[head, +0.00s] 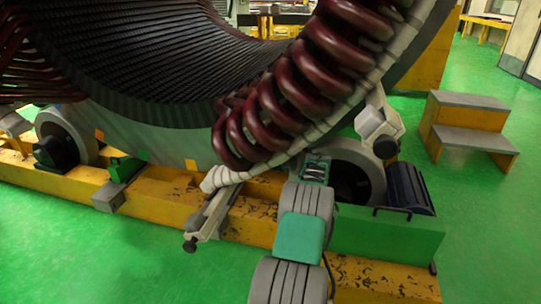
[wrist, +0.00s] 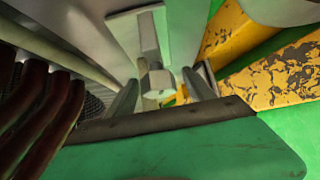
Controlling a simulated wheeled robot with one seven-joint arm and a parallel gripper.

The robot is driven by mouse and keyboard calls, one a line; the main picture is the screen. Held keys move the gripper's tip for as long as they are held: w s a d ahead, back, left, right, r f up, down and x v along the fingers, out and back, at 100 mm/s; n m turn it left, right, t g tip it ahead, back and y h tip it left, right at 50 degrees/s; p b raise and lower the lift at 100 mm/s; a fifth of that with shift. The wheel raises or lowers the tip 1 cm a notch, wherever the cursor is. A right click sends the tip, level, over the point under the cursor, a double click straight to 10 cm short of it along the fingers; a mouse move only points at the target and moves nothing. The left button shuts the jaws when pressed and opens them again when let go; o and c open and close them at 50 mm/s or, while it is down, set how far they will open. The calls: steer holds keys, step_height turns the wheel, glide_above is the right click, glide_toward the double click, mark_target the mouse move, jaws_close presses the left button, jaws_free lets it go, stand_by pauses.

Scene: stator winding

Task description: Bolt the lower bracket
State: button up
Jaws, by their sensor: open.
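The stator's dark red coils (head: 290,100) curve down the middle of the head view, with a pale wrapped ring (head: 335,115) along them. The lower bracket (head: 212,212) is a grey bar slanting out below the coil ends. Another grey bracket (head: 380,128) sits higher on the right. My gripper (head: 316,165) is below the coils, right of the lower bracket. In the wrist view my gripper (wrist: 160,98) has its two grey fingers apart. A pale block-like fitting (wrist: 157,82) on grey metal appears between them. I cannot tell whether it lies between the fingers or beyond, nor whether they touch.
Coils (wrist: 45,115) are close on the left of the wrist view. A worn yellow base beam (head: 160,205) runs below the stator. A roller (head: 355,180) and a dark motor (head: 408,187) stand right of my arm. Grey-topped steps (head: 470,115) stand on open green floor.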

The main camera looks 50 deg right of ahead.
jaws_close()
stand_by(0.7)
